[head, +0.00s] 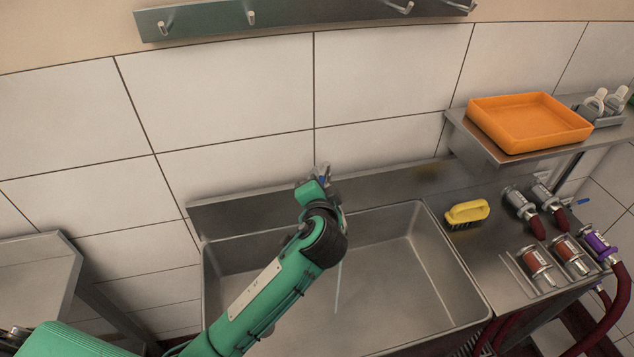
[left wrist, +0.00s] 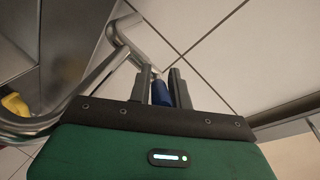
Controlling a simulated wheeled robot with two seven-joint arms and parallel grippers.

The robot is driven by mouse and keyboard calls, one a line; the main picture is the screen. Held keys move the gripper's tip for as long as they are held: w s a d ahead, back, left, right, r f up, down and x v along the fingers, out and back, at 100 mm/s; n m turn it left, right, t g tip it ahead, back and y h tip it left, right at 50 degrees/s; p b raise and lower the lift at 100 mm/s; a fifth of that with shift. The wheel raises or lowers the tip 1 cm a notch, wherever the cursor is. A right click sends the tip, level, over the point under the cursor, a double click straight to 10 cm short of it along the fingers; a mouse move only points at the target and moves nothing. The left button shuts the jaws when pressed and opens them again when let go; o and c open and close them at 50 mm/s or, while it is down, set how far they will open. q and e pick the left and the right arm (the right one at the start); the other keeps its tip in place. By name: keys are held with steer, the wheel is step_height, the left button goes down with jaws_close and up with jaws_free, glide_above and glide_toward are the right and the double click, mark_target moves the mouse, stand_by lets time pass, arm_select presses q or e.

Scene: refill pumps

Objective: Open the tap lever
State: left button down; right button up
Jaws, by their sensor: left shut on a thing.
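The tap lever has a blue grip (left wrist: 160,93), which sits between the two dark fingers of my left gripper (left wrist: 161,88) in the left wrist view. The gripper is shut on it. The bent steel tap pipe (left wrist: 98,75) runs beside the fingers at the left. In the head view my left gripper (head: 323,180) is at the sink's back wall, and its wrist hides most of the tap. A thin pale streak (head: 338,287) shows in the sink (head: 420,270) below the wrist; it looks like running water. My right gripper is out of view.
A yellow brush (head: 466,213) lies right of the sink. Several metal couplings with red hoses (head: 538,228) and one purple coupling (head: 600,245) are further right. An orange tray (head: 528,120) stands on a shelf. A hook rail (head: 300,16) is on the wall above.

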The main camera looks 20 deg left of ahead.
arm_select(q)
steer(key=c, duration=1.3)
jaws_free()
steer(key=shift+d, duration=0.1)
steer(key=b+v, duration=0.4)
steer(key=v, duration=0.9)
steer(key=shift+s+r, duration=0.2)
steer(key=shift+s, duration=0.15)
